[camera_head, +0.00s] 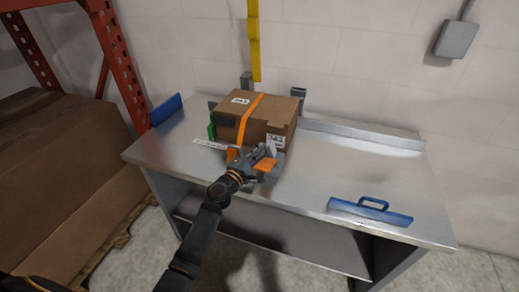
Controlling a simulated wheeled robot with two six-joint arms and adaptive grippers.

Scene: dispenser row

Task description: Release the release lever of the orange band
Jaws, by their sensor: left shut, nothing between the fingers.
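A brown cardboard box (273,110) sits on the metal table, with an orange band (246,113) running over its top and down its front. My left gripper (263,158), grey with orange parts, is shut with nothing between its fingers. It is in front of the box, close to the lower front where the band comes down. It hides that part, so I cannot make out the release lever or tell whether the gripper touches it. A green part (211,131) shows at the box's left side. My right gripper is not in view.
The metal table (350,176) is clear to the right of the box, except for a blue handled tool (371,212) near the front right edge. A blue plate (166,109) stands at the left edge. Grey brackets (299,95) stand behind the box. Large cartons (60,180) are at left.

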